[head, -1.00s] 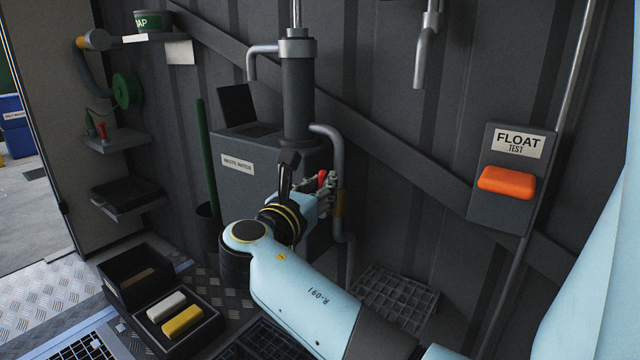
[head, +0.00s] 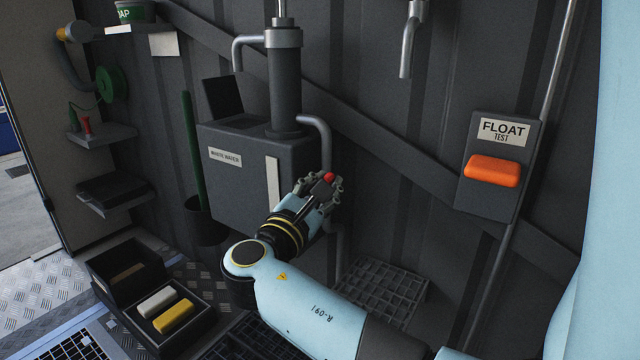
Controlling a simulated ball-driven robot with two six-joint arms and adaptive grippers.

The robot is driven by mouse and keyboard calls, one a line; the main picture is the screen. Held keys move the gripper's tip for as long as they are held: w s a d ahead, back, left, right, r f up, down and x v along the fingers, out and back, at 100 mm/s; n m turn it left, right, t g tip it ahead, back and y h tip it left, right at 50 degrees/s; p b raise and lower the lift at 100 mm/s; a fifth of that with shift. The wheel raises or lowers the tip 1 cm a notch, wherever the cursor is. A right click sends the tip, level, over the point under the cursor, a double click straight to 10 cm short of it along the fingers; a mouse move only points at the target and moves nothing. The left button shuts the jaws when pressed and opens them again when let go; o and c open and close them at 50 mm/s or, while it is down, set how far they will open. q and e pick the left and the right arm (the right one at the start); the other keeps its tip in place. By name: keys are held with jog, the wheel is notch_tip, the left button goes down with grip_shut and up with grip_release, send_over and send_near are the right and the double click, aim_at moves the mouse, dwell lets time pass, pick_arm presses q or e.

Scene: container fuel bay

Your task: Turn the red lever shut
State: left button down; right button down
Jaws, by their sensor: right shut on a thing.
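The red lever (head: 329,177) shows as a small red end between the fingers of my right gripper (head: 325,184). My right gripper is shut on it, beside the right side of the waste water box (head: 232,185). Most of the lever and its valve are hidden by the fingers. A grey bent pipe (head: 322,135) comes out by the box top and runs down behind the gripper. My left gripper is not in view.
A float test box (head: 490,200) with an orange button is on the wall at right. A floor grate (head: 385,290) lies below my arm. A black tray (head: 192,335) with white and yellow blocks stands at lower left. Small shelves (head: 105,135) hang at left.

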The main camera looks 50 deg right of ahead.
dwell(0.5)
jog(key=c, duration=1.5)
grip_release()
notch_tip(320, 180, up, 10)
